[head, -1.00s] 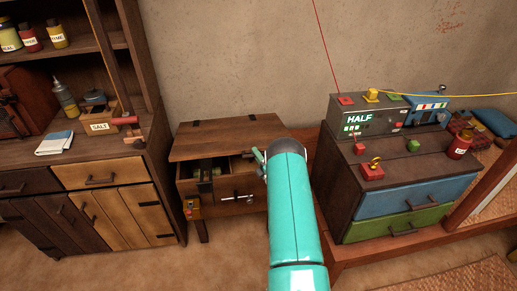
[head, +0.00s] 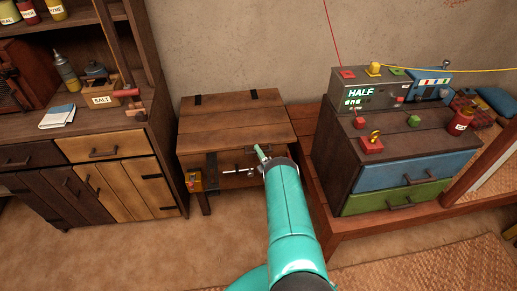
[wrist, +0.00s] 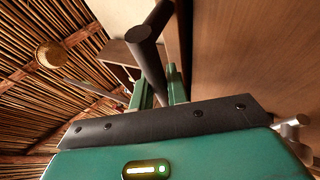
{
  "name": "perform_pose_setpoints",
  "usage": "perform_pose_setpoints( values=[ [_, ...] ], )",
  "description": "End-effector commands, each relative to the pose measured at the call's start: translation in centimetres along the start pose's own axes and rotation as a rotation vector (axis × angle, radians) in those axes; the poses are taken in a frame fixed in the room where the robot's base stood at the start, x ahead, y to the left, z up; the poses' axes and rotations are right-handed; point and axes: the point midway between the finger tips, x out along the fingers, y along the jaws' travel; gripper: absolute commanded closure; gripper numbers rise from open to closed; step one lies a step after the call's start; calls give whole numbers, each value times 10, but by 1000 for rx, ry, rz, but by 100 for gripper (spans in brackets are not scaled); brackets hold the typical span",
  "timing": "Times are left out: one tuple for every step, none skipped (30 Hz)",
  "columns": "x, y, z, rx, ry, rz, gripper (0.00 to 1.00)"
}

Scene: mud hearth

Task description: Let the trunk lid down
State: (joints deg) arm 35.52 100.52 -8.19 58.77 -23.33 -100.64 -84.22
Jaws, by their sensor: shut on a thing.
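The wooden trunk (head: 240,182) stands on legs against the wall, left of my arm. Its plank lid (head: 230,122) lies about flat over the box, and I see no gap into the inside. In the wrist view, my green fingers (wrist: 160,92) are on either side of a dark round bar of the handle (wrist: 150,62). My arm hides part of the trunk's front right.
A cabinet (head: 110,150) with a salt box (head: 104,104) stands close on the left. On the right, a low wooden platform (head: 370,226) bears a drawer chest (head: 400,180) with a control box (head: 370,97).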

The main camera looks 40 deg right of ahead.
Motion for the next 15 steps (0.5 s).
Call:
perform_pose_setpoints(
  values=[
    [1,0,-2,-1,4,7,100],
    [1,0,-2,-1,4,9,100],
    [1,0,-2,-2,4,10,100],
    [1,0,-2,-2,4,11,100],
    [1,0,-2,-2,4,11,100],
    [1,0,-2,-2,4,11,100],
    [1,0,-2,-2,4,11,100],
    [1,0,-2,-2,4,11,100],
    [1,0,-2,-2,4,11,100],
    [1,0,-2,-2,4,11,100],
    [1,0,-2,-2,4,11,100],
    [1,0,-2,-2,4,11,100],
    [1,0,-2,-2,4,11,100],
    [1,0,-2,-2,4,11,82],
    [1,0,-2,-2,4,11,74]
  ],
)
